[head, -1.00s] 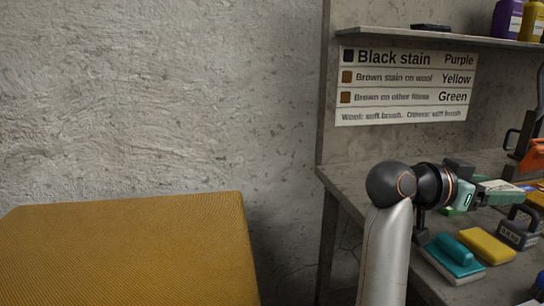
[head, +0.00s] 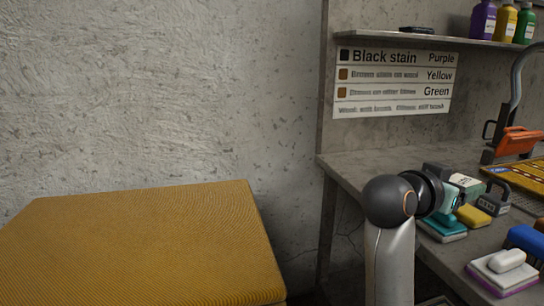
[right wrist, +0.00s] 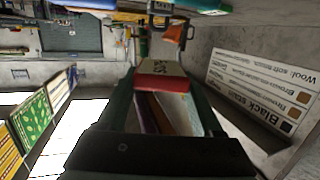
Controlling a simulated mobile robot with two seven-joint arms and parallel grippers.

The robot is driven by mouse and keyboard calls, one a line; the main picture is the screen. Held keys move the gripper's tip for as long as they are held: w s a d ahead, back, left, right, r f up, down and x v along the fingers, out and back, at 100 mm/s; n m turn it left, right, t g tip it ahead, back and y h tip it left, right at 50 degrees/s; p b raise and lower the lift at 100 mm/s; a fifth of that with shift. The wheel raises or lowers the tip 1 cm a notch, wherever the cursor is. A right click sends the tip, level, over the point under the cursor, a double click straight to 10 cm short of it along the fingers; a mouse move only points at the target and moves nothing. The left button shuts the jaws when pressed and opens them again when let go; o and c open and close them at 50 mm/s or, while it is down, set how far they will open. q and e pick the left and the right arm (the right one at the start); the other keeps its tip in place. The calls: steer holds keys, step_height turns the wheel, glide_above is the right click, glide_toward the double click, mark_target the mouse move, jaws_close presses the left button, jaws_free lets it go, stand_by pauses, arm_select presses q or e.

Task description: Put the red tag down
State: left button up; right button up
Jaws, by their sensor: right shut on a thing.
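My right gripper (head: 463,192) reaches out over the workbench (head: 345,170) in the head view. Its green fingers also show in the right wrist view (right wrist: 162,95). It is shut on a small block-like thing with a red side and a cream face with dark lettering, which I take to be the red tag (right wrist: 162,76). In the head view only a pale lettered part of the tag (head: 467,182) shows, and my arm and gripper hide the rest. I cannot tell whether the tag touches anything below. My left gripper is not in view.
Near the gripper are a teal brush (head: 443,231), a yellow sponge (head: 473,216) and a dark weight (head: 494,203). A blue brush (head: 526,241) and white block (head: 507,260) lie at front right. Bottles (head: 482,20) stand on the shelf. A mustard-covered surface (head: 130,245) is at left.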

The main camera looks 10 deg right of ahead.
steer(key=s+a+f+n+t+y, duration=0.2)
steer(key=a+f+n+t+y, duration=0.45)
steer(key=a+f, duration=0.5)
steer(key=s+a+f+n+t+y, duration=0.2)
steer(key=a+f+n+t+y, duration=0.2)
steer(key=a+f+n+y, duration=0.5)
arm_select(q)
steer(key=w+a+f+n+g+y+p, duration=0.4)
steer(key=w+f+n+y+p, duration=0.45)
steer(key=p, duration=0.65)
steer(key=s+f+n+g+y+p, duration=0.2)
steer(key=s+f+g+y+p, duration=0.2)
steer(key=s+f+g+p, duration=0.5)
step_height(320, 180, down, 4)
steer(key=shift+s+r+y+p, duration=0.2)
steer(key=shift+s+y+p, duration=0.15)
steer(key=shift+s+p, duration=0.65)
arm_select(e)
step_height(320, 180, up, 24)
steer(key=m, duration=0.1)
steer(key=shift+s+a+f+m, duration=0.15)
steer(key=shift+s+a+m, duration=0.15)
steer(key=shift+a+m, duration=0.05)
